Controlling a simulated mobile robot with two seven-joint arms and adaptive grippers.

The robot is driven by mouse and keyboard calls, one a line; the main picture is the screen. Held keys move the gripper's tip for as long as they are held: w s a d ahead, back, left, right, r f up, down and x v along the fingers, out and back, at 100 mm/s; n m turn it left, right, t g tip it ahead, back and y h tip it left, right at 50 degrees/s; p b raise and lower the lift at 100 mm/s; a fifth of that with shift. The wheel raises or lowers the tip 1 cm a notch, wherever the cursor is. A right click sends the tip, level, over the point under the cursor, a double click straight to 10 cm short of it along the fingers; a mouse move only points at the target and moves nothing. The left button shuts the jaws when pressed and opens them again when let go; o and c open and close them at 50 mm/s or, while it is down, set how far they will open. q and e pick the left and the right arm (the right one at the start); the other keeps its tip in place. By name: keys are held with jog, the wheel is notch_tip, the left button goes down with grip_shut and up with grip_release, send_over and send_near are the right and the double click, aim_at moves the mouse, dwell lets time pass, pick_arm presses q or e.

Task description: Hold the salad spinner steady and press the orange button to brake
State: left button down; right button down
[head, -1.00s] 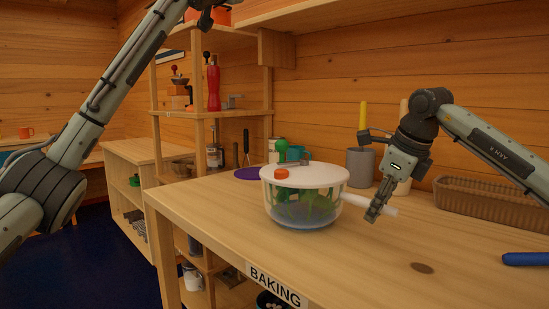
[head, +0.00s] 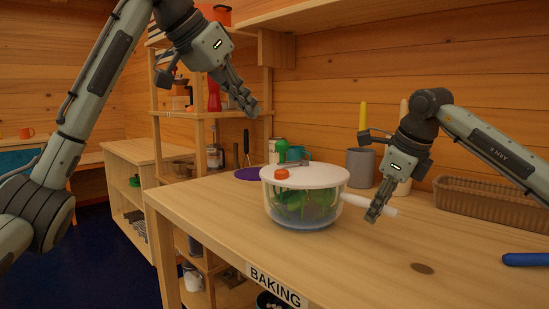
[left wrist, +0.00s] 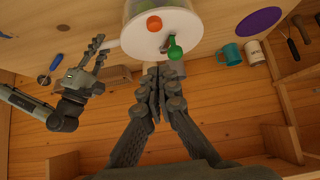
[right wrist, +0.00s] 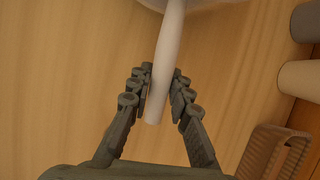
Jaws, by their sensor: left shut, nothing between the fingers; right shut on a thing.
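The salad spinner (head: 305,205) stands upright on the wooden counter, a clear bowl with green leaves inside and a white lid (head: 318,176). The orange button (head: 281,174) is on the lid, beside a crank with a green knob (head: 281,146). A white side handle (right wrist: 168,60) sticks out from the spinner. My right gripper (right wrist: 160,95) is shut on this handle. My left gripper (head: 250,110) is shut and empty, in the air above and behind the lid. In the left wrist view the orange button (left wrist: 154,23) lies beyond its fingertips (left wrist: 160,72), apart from them.
A wicker basket (head: 490,200) and a blue-handled tool (head: 527,259) lie on the right of the counter. A grey container (head: 360,166), a teal mug (left wrist: 229,54) and a purple disc (left wrist: 258,20) stand behind the spinner. The front counter is clear.

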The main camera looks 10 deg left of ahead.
pick_arm(q)
send_over(277, 171)
notch_tip(277, 171, down, 7)
jog(key=shift+s+a+f, duration=0.1)
jog(key=shift+f, duration=0.1)
pick_arm(e)
jog(key=shift+r, duration=0.1)
pick_arm(q)
notch_tip(277, 171, down, 2)
jog(key=shift+a+f, duration=0.15)
jog(key=shift+f, duration=0.7)
jog(key=shift+s, duration=0.1)
jog(key=shift+f, duration=1.05)
